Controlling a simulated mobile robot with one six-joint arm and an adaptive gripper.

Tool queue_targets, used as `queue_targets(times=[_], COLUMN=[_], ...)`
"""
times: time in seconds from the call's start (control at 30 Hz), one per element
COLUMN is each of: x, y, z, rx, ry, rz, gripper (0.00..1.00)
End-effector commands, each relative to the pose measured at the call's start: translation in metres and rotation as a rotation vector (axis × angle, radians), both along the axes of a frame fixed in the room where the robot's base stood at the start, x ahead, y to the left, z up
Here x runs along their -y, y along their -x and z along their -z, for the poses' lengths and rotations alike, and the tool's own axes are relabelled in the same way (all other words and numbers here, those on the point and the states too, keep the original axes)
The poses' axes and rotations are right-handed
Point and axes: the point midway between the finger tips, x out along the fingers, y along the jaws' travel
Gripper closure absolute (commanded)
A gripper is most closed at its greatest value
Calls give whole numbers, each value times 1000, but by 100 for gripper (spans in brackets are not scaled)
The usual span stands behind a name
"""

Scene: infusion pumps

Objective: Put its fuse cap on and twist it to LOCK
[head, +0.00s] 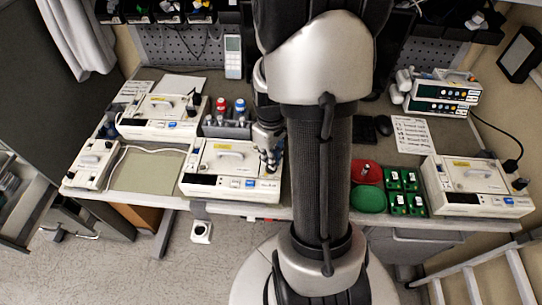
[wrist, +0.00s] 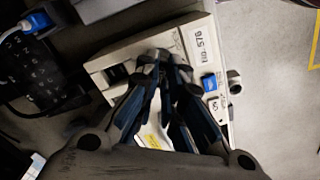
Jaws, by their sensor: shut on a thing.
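The pump (head: 228,168) is a white box with a handle and a yellow label, near the table's front edge left of my arm. In the wrist view the pump (wrist: 200,50) fills the middle, with a label reading "576" and a blue connector (wrist: 209,82) on its front. My gripper (head: 270,158) is over the pump's right end. In the wrist view my gripper (wrist: 165,62) has its fingertips close together at the pump's top, shut on a small dark thing, apparently the fuse cap. The fingers mostly hide it and the socket, so seating and twist angle cannot be told.
Another pump (head: 160,117) stands behind on the left, and one (head: 478,186) at the right. A red dish (head: 366,166), a green dish (head: 368,199) and small green bins (head: 405,190) lie right of my arm.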

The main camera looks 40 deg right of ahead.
Motion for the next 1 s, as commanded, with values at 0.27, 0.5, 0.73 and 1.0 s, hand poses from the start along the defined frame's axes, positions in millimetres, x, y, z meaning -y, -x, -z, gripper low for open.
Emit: queue_targets(times=[0.27, 0.5, 0.73, 1.0], x=[-1, 0, 0, 0], y=[1, 0, 0, 0], z=[1, 0, -1, -25], rx=[-2, -1, -1, 0], ry=[-2, -1, 0, 0], rz=[114, 112, 112, 111], gripper=[80, 68, 68, 68])
